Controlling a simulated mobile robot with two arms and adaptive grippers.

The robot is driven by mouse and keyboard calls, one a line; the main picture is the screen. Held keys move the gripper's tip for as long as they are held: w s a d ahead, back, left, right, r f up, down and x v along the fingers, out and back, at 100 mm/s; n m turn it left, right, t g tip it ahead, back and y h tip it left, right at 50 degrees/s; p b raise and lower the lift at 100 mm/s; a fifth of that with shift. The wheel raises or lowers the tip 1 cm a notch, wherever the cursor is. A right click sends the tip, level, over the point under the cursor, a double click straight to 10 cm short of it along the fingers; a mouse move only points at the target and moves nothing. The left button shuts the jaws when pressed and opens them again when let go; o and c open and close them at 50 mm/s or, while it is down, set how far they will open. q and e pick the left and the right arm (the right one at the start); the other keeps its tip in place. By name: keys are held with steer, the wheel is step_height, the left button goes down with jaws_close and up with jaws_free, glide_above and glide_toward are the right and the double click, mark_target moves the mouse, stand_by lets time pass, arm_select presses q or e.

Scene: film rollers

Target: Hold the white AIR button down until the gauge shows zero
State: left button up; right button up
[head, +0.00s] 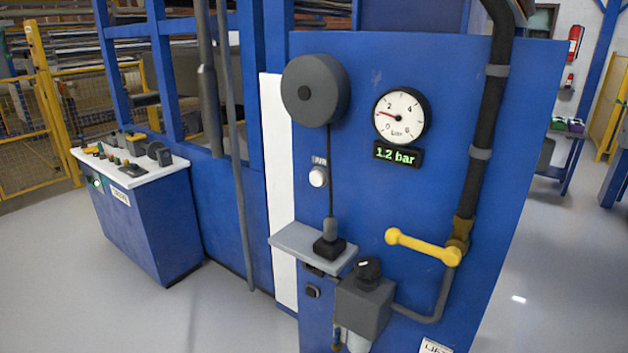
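The white AIR button (317,177) sits on the blue panel (400,180), below a small AIR label and left of the gauge. Nothing touches it. The round white gauge (402,116) is at the upper middle of the panel, with a red needle pointing to the left, between 0 and 2. The digital display (397,155) under it reads 1.2 bar in green. Neither of my grippers is in the head view.
A grey shelf (293,239) with a black device (329,247) juts out below the button. A yellow lever (422,247) and a grey box with a black knob (368,270) stick out lower right. A control console (140,225) stands at left. Open floor lies between.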

arm_select(q)
jaws_close()
steer(key=shift+a, duration=0.1)
stand_by(1.4)
